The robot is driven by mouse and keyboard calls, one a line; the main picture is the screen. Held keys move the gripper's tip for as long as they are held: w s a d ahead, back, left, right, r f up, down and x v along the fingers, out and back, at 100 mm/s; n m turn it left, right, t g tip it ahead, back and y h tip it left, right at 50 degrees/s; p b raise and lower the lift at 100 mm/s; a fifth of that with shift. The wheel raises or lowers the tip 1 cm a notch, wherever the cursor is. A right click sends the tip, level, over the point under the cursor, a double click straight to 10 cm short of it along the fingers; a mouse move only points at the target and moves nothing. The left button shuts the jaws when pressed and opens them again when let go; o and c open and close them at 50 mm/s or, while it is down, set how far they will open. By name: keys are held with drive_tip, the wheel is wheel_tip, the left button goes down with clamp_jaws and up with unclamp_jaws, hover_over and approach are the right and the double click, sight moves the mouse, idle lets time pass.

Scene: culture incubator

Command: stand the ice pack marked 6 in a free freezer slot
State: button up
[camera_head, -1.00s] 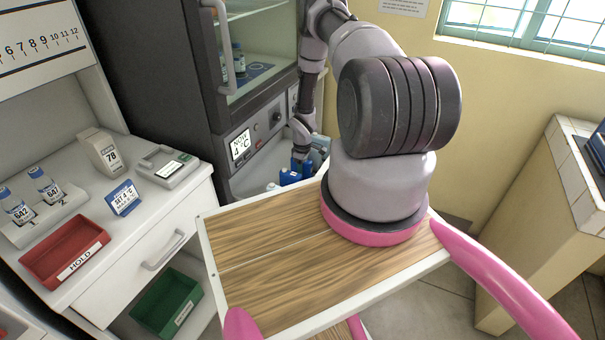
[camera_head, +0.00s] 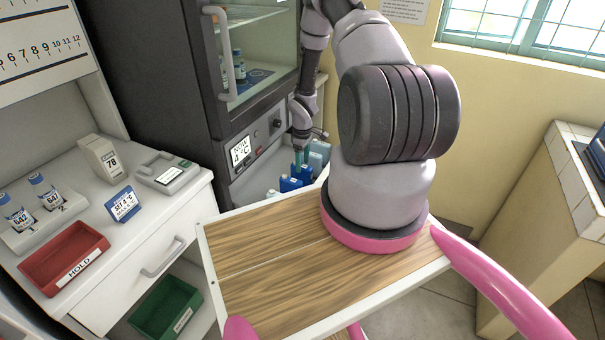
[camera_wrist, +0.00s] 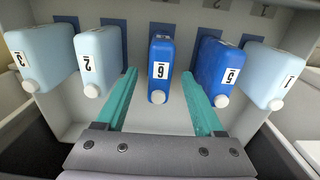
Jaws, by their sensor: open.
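The ice pack marked 6 (camera_wrist: 160,65) is dark blue with a white cap and stands in a row of packs in the wrist view. My gripper (camera_wrist: 159,76) is open, its teal fingers on either side of pack 6, with a visible gap to each side. In the head view my gripper (camera_head: 301,158) hangs just above the blue packs (camera_head: 290,184) by the cabinet's lower front. The slot under pack 6 is hidden by the packs.
In the wrist view, dark blue pack 5 (camera_wrist: 220,72) and light blue pack 1 (camera_wrist: 272,75) stand right of pack 6; light blue packs 2 (camera_wrist: 98,62) and 3 (camera_wrist: 42,58) stand left. A red HOLD tray (camera_head: 65,257) sits on the left counter.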

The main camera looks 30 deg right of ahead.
drive_tip(key=shift+r, duration=1.6)
wheel_tip(320, 180, up, 28)
drive_tip(key=w+a+m+t+h, duration=0.1)
drive_tip(key=w+a+m+t, duration=0.1)
drive_tip(key=m, duration=0.2)
drive_tip(key=s+a+r+m+t, duration=0.15)
drive_tip(key=s+r, duration=0.25)
drive_tip(key=r, duration=0.4)
drive_tip(key=s+a+r+m, duration=0.2)
drive_tip(key=s+a+r, duration=0.15)
drive_tip(key=r, duration=0.55)
drive_tip(key=s+a+r+m+t+y, duration=0.1)
drive_tip(key=s+a+r, duration=0.2)
drive_tip(key=s, duration=0.4)
drive_tip(key=s+a+r+m+t+y, duration=0.1)
drive_tip(key=s+a+r+m, duration=0.1)
drive_tip(key=s+r, duration=0.3)
drive_tip(key=s+a+r+m+t+y, duration=0.1)
drive_tip(key=s+a+r, duration=0.2)
drive_tip(key=s, duration=0.6)
wheel_tip(320, 180, up, 2)
drive_tip(key=shift+s+a+r+t, duration=0.1)
drive_tip(key=shift+s+a+t, duration=0.2)
drive_tip(key=shift+t, duration=0.05)
drive_tip(key=shift+d, duration=0.1)
